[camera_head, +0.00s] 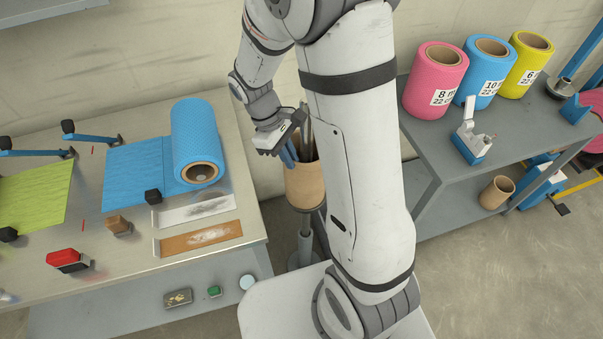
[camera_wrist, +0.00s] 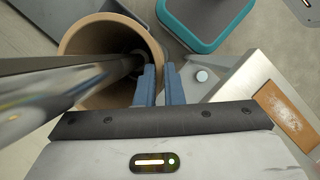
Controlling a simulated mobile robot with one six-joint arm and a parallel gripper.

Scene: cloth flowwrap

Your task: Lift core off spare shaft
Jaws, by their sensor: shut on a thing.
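The core (camera_head: 303,187), a brown cardboard tube, is upright beside the bench's right edge, partly behind my arm. It also shows in the wrist view (camera_wrist: 112,96), seen into its open end. The spare shaft (camera_wrist: 55,88) is a shiny metal bar running into the core's bore, with the core around it. My gripper (camera_head: 288,157) is at the core's top rim. In the wrist view its blue fingers (camera_wrist: 159,76) are shut on the core's wall, one inside and one outside. The shaft's lower end is hidden inside the core.
The bench (camera_head: 255,225) on the left carries a blue film roll (camera_head: 190,130), a green sheet (camera_head: 40,195) and small blocks. The shelf (camera_head: 425,145) on the right holds pink, blue and yellow rolls, with a short brown tube (camera_head: 497,192) lower down. Floor at lower right is clear.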

